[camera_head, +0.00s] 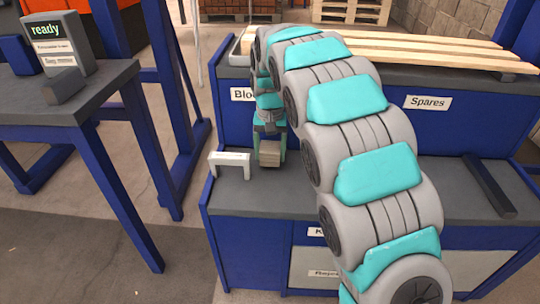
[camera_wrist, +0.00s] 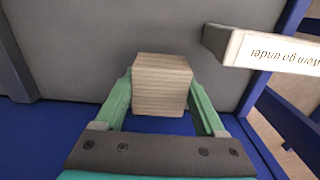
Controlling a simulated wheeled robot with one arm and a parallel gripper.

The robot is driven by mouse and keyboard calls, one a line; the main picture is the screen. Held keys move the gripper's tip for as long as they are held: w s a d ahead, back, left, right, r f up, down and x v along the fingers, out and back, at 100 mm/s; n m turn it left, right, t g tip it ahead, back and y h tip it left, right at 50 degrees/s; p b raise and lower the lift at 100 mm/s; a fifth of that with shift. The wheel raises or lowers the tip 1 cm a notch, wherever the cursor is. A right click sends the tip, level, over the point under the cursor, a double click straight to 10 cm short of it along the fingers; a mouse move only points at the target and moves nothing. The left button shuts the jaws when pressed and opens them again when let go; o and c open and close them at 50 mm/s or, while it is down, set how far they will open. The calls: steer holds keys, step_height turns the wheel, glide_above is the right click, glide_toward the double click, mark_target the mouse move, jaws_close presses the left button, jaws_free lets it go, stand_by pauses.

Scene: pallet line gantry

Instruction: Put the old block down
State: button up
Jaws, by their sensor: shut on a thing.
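The block (camera_wrist: 162,84) is a pale, wood-coloured cube with fine stripes. My gripper (camera_wrist: 160,100) is shut on it, one green finger on each side. In the head view the block (camera_head: 270,153) hangs or rests at the left part of the grey bench top (camera_head: 390,195), under my gripper (camera_head: 270,148). I cannot tell whether its underside touches the grey surface. A white bracket-shaped gauge (camera_head: 230,161) stands just left of the block. In the wrist view the gauge (camera_wrist: 270,48) is at the upper right, apart from the block, with "worn go under" lettering.
A raised blue shelf labelled "Spares" (camera_head: 428,102) stands behind the bench top, with wooden slats (camera_head: 420,52) above. A dark bar (camera_head: 489,187) lies at the right. A side table (camera_head: 90,95) at the left carries a screen reading "ready" (camera_head: 60,42). The bench's middle is partly hidden by my arm.

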steer(key=shift+f, duration=0.75)
steer(key=shift+f, duration=0.15)
steer(key=o, duration=1.5)
